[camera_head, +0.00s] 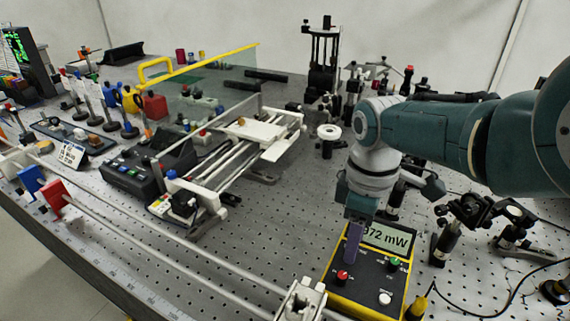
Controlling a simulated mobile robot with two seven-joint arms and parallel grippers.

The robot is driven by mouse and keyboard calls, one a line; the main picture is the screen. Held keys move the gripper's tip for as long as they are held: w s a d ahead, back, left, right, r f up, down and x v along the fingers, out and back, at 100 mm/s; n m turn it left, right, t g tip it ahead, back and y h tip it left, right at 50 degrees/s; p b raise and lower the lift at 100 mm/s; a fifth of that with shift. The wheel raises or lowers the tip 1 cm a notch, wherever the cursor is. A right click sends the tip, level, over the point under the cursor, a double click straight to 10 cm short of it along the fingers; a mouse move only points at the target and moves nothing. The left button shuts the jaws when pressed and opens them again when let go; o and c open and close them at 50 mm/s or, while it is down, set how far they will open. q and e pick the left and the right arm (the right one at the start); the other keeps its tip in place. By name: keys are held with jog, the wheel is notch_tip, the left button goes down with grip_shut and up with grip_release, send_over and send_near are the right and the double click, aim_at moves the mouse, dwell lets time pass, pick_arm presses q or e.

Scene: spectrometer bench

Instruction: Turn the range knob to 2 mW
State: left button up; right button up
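A yellow-edged power meter (367,281) with a dark face lies on the bench at the lower right. Its display (392,237) reads "972 mW" in the part that shows; its left end is hidden by my gripper. The face carries a red knob or button (342,275), a green one (394,263) and a white one (385,298). I cannot read which is the range knob. My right gripper (352,262) points down over the left part of the face, with a purple finger in sight. Whether it touches a knob, and its opening, I cannot tell. My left gripper is not in view.
A twin-rod rail with a white carrier (300,299) runs just left of the meter. Mirror mounts (450,230) and a black cable stand to its right. A white translation stage (225,165) and a black control box (137,172) are left. Bare perforated bench (270,225) lies between.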

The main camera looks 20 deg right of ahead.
jog(key=shift+o, duration=0.6)
notch_tip(320, 180, up, 10)
jog(key=p, duration=0.6)
jog(key=shift+p, duration=0.4)
